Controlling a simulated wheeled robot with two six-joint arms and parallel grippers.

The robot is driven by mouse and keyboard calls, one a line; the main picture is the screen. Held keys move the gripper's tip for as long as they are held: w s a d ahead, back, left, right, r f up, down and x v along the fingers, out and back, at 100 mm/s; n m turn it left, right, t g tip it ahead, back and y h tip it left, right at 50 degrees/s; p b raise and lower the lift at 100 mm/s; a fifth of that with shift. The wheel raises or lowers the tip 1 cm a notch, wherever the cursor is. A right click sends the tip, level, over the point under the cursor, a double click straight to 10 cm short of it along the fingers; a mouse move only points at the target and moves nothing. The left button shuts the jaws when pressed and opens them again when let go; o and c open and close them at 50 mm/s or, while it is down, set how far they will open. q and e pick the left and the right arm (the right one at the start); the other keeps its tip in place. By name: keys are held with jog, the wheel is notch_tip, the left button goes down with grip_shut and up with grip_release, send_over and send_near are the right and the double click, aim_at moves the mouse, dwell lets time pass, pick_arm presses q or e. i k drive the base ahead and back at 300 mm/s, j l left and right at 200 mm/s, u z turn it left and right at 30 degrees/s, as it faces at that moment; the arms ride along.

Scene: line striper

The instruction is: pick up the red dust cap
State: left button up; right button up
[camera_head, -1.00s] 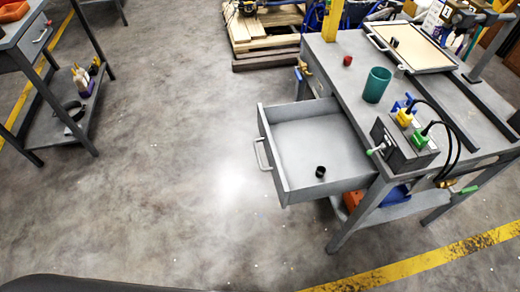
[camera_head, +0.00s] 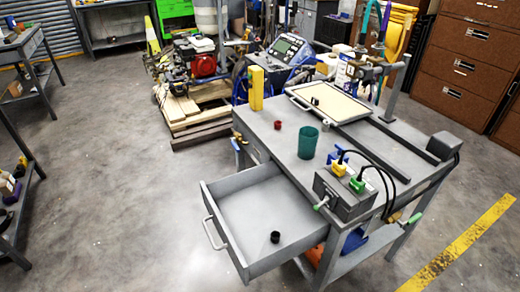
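The red dust cap (camera_head: 278,125) is a small dark red cylinder standing on the grey workbench top (camera_head: 262,135). It is left of the green cup (camera_head: 308,143) and apart from it. Neither of my grippers shows in the head view, so their state is hidden.
The bench drawer (camera_head: 245,204) is pulled open, with a small black cap (camera_head: 275,237) inside. Open floor (camera_head: 110,180) lies to the left.

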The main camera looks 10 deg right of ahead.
aim_at(278, 126)
jog(key=z, duration=0.35)
jog(key=i+j+z, duration=0.15)
jog(key=z, duration=0.3)
jog(key=i+j+z, duration=0.1)
jog(key=z, duration=0.4)
jog(key=j+z, duration=0.25)
jog(key=z, duration=0.2)
jog(key=i+j+z, duration=0.1)
jog(key=z, duration=0.35)
jog(key=k+j, duration=0.05)
jog(key=j, duration=0.05)
